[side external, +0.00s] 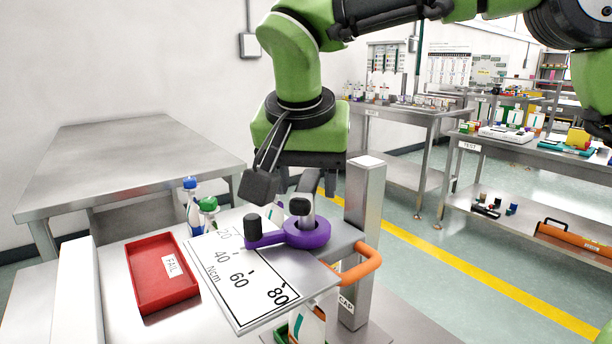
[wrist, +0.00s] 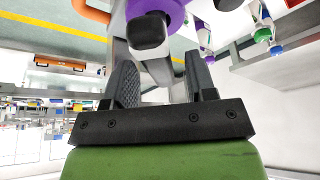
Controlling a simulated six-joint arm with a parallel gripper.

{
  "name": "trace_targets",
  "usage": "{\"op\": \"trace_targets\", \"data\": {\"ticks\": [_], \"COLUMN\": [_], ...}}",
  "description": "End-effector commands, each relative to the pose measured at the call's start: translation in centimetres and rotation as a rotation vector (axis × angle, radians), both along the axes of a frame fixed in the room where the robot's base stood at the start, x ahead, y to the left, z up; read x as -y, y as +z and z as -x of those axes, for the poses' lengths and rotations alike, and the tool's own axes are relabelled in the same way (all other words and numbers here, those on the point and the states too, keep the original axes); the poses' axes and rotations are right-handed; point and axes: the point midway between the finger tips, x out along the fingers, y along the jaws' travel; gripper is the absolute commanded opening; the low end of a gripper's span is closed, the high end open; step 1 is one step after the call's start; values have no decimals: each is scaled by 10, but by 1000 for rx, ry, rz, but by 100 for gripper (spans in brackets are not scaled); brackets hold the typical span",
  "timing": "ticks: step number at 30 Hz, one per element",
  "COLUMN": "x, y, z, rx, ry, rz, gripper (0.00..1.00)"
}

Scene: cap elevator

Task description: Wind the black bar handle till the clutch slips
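A purple crank (side external: 307,235) sits on a post above the tilted scale plate (side external: 241,272), which is marked 20 to 80 Ncm. Its arm points left, near the 20 mark, and carries an upright black handle (side external: 252,230) at its end. The handle also shows in the wrist view (wrist: 148,31), beyond the fingertips.
A square metal column (side external: 364,215) stands close right of the crank. An orange bar (side external: 369,263) curves out below it. A red FAIL tray (side external: 161,272) lies left of the scale. Capped bottles (side external: 193,207) stand behind the plate. The bench at back left (side external: 130,155) is clear.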

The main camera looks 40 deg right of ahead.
Motion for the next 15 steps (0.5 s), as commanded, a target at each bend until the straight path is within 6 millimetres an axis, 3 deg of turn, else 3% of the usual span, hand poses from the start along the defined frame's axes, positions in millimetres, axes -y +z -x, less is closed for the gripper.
{"op": "trace_targets", "data": {"ticks": [8,15], "x": [-1,-11], "y": [3,36], "z": [0,9], "rx": [2,6], "ry": [1,2], "rz": [1,-2], "gripper": [51,51]}}
